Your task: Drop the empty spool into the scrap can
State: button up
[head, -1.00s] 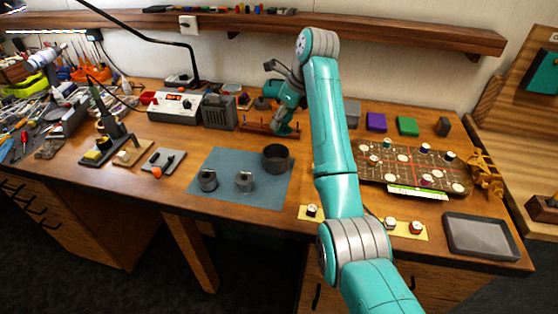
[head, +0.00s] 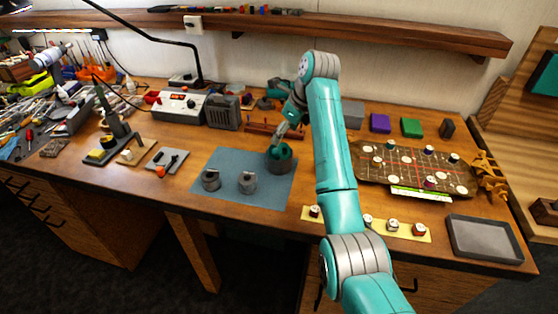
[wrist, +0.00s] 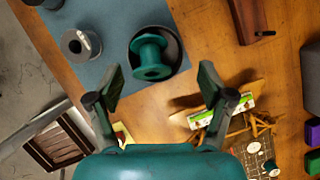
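The green spool (wrist: 152,72) shows within the mouth of the dark round scrap can (wrist: 177,50) in the wrist view. I cannot tell whether it rests on the bottom. In the head view the spool (head: 280,150) shows green at the mouth of the can (head: 279,166), which stands on the blue mat's right side. My gripper (wrist: 160,78) is open, its two fingers wide apart with nothing between them. It is above the can and apart from the spool. In the head view my gripper (head: 280,136) is small and its fingers are hard to make out.
Two grey cylinders (head: 211,180) (head: 247,183) stand on the blue mat (head: 229,159) left of the can. A wooden rack (head: 262,129) stands behind it. A track board (head: 400,170) and a grey tray (head: 484,240) lie to the right. The mat's back left is clear.

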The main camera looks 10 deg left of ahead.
notch_tip(320, 180, up, 10)
dwell(0.7)
